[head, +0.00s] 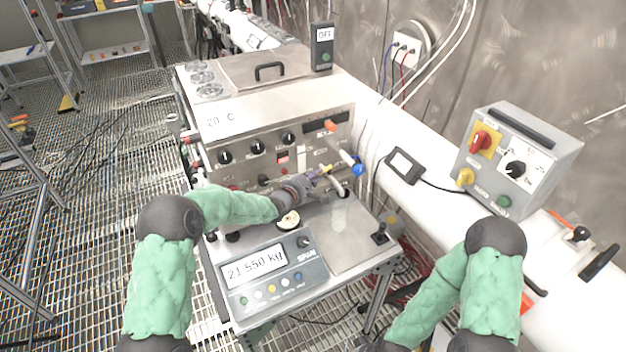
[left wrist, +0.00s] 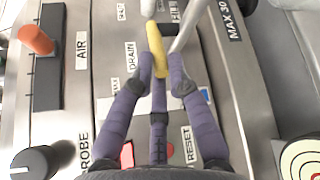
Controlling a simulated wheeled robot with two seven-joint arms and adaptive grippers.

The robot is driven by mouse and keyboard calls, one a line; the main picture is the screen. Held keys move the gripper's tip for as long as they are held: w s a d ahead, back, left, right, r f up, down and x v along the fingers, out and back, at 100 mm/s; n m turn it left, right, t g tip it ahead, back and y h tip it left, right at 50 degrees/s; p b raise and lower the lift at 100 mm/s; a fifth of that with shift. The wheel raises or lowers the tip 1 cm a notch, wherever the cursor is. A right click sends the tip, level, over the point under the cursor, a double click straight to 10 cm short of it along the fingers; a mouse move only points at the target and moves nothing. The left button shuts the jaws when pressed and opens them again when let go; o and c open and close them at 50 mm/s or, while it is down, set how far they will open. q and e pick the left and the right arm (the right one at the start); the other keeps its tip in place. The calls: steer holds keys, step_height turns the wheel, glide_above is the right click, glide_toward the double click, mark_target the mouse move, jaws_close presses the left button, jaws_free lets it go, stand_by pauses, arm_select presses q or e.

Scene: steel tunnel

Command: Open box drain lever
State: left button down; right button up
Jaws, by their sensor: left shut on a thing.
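The steel box (head: 232,133) has a front panel with knobs, labels and levers. The yellow drain lever (left wrist: 153,38) is beside the DRAIN label (left wrist: 131,55) in the left wrist view. A small yellow part of the lever also shows in the head view (head: 325,169). My left gripper (head: 313,178) reaches the panel. Its purple fingers (left wrist: 164,66) are shut around the lower end of the yellow lever. The fingers hide part of the panel behind. My right arm comes in at the lower right; its gripper is outside the picture.
A scale (head: 268,275) reading 21.550 kg stands on the bench in front of the box. An orange AIR slider knob (left wrist: 36,40) and a black knob (left wrist: 35,162) are near the fingers. A grey control box (head: 520,165) sits on the white pipe at right.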

mark_target(339, 188)
arm_select(q)
steer(key=d+n+y, duration=0.2)
steer(key=n+y, duration=0.2)
steer(key=y, duration=0.1)
steer(key=s+d+n+y+b, duration=0.1)
steer(key=d+n+y, duration=0.1)
steer(key=y, duration=0.3)
steer(key=d+n+y+b, duration=0.1)
steer(key=d+n+y, duration=0.1)
steer(key=n+y, duration=0.2)
steer(key=shift+s+d+f+n+y, duration=0.35)
steer(key=shift+s+d+n+y, duration=0.05)
steer(key=shift+n, duration=0.4)
steer(key=shift+w+d+n+g+y+b, duration=0.15)
steer(key=shift+d+n+g+y+b, duration=0.2)
steer(key=shift+n+y, duration=0.35)
steer(key=shift+w+d+n+g+y+b, duration=0.15)
steer(key=shift+d+n+g+y, duration=0.15)
steer(key=shift+n+g+y, duration=0.35)
steer(key=shift+w+d+n+g+y, duration=0.15)
steer(key=shift+d+n+g+y, duration=0.15)
steer(key=shift+n+g+y, duration=0.35)
steer(key=shift+w+d+g+y, duration=0.15)
steer(key=shift+g+y, duration=0.1)
steer(key=shift+y, duration=0.15)
steer(key=c, duration=1.3)
jaws_free()
steer(key=shift+w, duration=0.1)
steer(key=shift+o, duration=0.2)
steer(key=shift+r, duration=0.1)
